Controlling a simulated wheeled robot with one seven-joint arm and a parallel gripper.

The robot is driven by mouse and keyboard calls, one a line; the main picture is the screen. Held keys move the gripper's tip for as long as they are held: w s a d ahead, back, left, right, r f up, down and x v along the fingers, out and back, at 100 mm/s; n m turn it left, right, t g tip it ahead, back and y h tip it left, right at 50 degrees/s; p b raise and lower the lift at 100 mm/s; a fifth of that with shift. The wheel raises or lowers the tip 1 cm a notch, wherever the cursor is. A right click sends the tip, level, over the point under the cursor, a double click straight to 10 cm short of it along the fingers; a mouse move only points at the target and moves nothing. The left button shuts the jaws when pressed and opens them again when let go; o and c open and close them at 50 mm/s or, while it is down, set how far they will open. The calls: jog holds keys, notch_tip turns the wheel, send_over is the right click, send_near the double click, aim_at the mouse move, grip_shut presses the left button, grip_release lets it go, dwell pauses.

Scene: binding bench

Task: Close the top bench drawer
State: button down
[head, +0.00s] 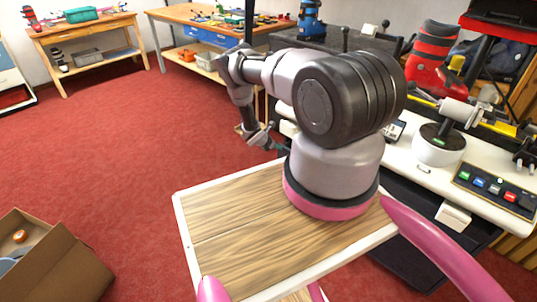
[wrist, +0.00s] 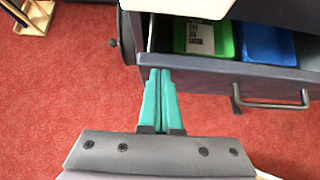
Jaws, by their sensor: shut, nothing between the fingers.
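In the wrist view a dark grey drawer (wrist: 225,75) stands partly open below a pale bench top (wrist: 190,6). A green container (wrist: 222,38) with a label and a blue one (wrist: 265,42) show inside it. A grey bar handle (wrist: 272,106) is on its front, to the right of my fingers. My gripper (wrist: 160,73) has its teal fingers together and empty. The fingertips are at the left end of the drawer front; I cannot tell if they touch it. In the head view my gripper (head: 283,148) is beside the bench, and my arm hides the drawer.
A white bench (head: 405,165) with a red boot (head: 432,55) and machines stands at the right. A cardboard box (head: 55,265) sits at the lower left. Two wooden tables (head: 95,22) (head: 165,14) stand at the back. Red carpet (head: 120,130) is clear at the left.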

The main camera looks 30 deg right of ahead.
jog(key=shift+w+d, duration=0.25)
jog(key=shift+d, duration=0.5)
jog(key=shift+w+d, duration=0.3)
jog(key=shift+d, duration=0.4)
jog(key=shift+w+d, duration=0.25)
jog(key=shift+d, duration=0.5)
